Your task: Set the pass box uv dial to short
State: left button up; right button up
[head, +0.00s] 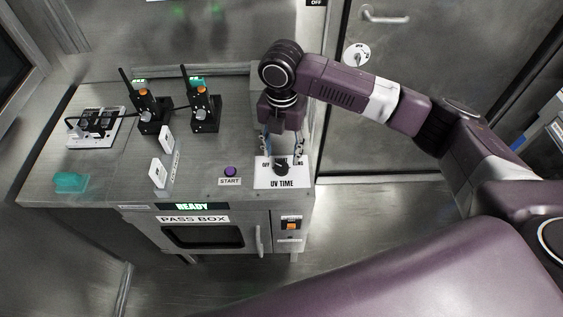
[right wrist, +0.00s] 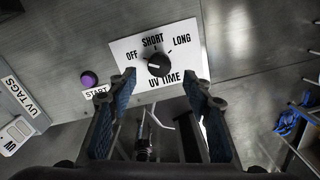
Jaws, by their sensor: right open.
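The UV time dial (head: 281,169) is a black round knob on a white plate (head: 262,180) at the right front corner of the pass box top. In the right wrist view the dial (right wrist: 159,64) has the labels OFF, SHORT and LONG around it from left to right. I cannot tell for certain which label its mark points at. My right gripper (head: 283,153) is open and points down over the dial, with one finger to each side. In the right wrist view its fingers (right wrist: 163,85) are apart, with nothing between them gripped. My left gripper is not in view.
A purple START button (head: 230,171) sits left of the dial plate. The pass box (head: 138,213) shows a lit READY sign (head: 192,207).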

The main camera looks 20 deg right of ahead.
aim_at(282, 166)
notch_tip(282, 166, down, 6)
jog(key=shift+f+p, duration=0.1)
jog(key=shift+p, duration=0.3)
jog(key=shift+c, duration=0.5)
